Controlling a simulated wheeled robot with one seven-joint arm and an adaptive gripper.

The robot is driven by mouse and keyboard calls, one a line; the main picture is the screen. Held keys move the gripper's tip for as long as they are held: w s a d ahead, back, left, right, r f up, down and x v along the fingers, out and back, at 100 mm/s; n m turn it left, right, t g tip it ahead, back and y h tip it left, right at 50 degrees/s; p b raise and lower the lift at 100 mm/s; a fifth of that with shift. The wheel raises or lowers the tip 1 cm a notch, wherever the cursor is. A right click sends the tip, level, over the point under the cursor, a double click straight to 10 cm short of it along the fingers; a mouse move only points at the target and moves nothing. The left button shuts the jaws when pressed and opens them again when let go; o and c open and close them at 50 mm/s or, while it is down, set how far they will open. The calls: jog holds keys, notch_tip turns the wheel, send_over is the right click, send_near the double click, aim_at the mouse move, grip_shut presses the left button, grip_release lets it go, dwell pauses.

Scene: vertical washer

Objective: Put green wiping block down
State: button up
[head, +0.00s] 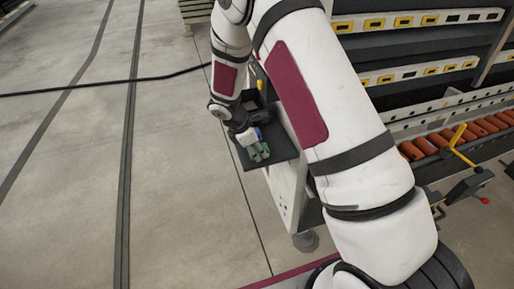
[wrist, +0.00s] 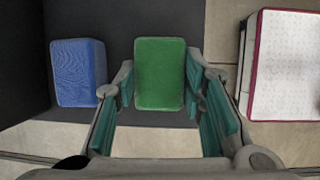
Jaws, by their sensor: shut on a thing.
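The green wiping block (wrist: 160,72) sits between the two teal-padded fingers of my gripper (wrist: 161,95) in the wrist view. The fingers are shut on its sides. Beneath it is a dark shelf (wrist: 118,112); I cannot tell whether the block touches it. In the head view, my gripper (head: 258,152) is small and over the dark shelf (head: 284,147) on the side of the washer. The green block is hard to make out there between the fingers.
A blue block (wrist: 78,72) stands on the dark shelf to the left of the green one. A white panel with a dark red edge (wrist: 285,62) is at the right. A black cable (head: 100,84) crosses the floor. Orange rollers (head: 455,138) line the machine at right.

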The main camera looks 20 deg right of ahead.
jog(key=o, duration=1.3)
jog(key=w+v, duration=0.1)
jog(key=v, duration=1.1)
jog(key=s+d+r+m, duration=0.2)
jog(key=s+r, duration=0.1)
jog(key=r, duration=0.3)
jog(key=s+d+r+m, duration=0.2)
jog(key=s+r+m, duration=0.15)
jog(key=r, duration=0.25)
jog(key=s+r+m+t+y, duration=0.1)
jog(key=s+r+m, duration=0.2)
jog(key=s, duration=0.5)
jog(key=s+d+r+m+t+y, duration=0.1)
jog(key=s+r+m, duration=0.3)
jog(key=s, duration=0.5)
jog(key=s+r+m+y, duration=0.2)
jog(key=s+m, duration=0.3)
jog(key=s, duration=0.4)
jog(key=shift+d+r+m+t+y, duration=0.2)
jog(key=shift+r+m+t+y, duration=0.15)
jog(key=shift+r, duration=0.5)
